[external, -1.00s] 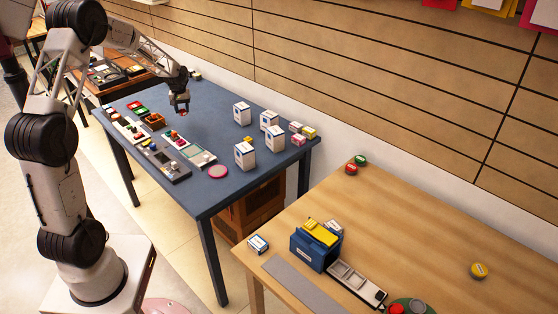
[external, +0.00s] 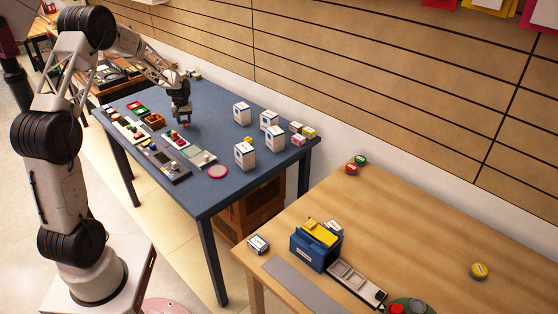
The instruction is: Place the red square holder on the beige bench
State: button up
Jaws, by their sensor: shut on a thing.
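My gripper (external: 182,120) is low over the blue table, left of the white boxes. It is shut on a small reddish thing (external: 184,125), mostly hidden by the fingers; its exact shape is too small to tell. The beige wooden bench (external: 420,215) stands at the lower right, well away from my gripper.
The blue table (external: 215,120) holds several white boxes (external: 244,155), a pink round piece (external: 217,172) and rows of small trays. On the beige bench are a blue box with a yellow top (external: 316,245), a grey strip (external: 303,287) and small round tins. Its middle is clear.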

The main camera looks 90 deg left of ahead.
jog(key=shift+f, duration=0.6)
jog(key=shift+f, duration=0.15)
jog(key=o, duration=1)
jog(key=shift+c, duration=0.2)
notch_tip(320, 180, up, 12)
jog(key=shift+c, duration=0.2)
